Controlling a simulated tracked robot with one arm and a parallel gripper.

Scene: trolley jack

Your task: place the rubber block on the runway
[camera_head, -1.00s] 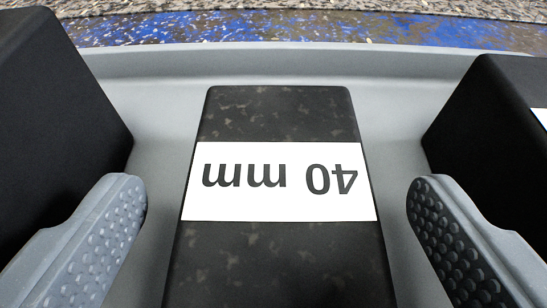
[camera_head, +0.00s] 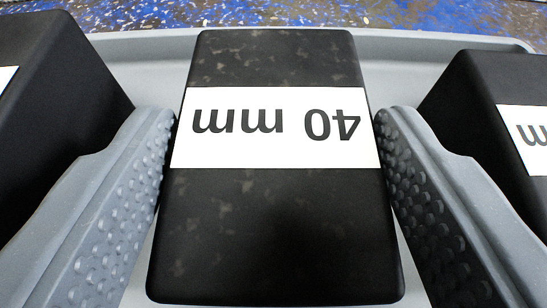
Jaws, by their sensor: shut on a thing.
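A black rubber block (camera_head: 270,230) with a white label reading "40 mm", upside down in the view, fills the middle of the picture. My gripper (camera_head: 277,135) has one grey dimpled finger on each side of it, shut on the block near its label. The block is in or just above a grey tray (camera_head: 410,62); I cannot tell whether its underside touches the tray floor. The runway cannot be made out in this view.
Another black block (camera_head: 50,110) stands close on the left and a labelled one (camera_head: 490,105) close on the right, leaving little room beside my fingers. Beyond the tray's far rim lies a worn blue floor (camera_head: 270,15).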

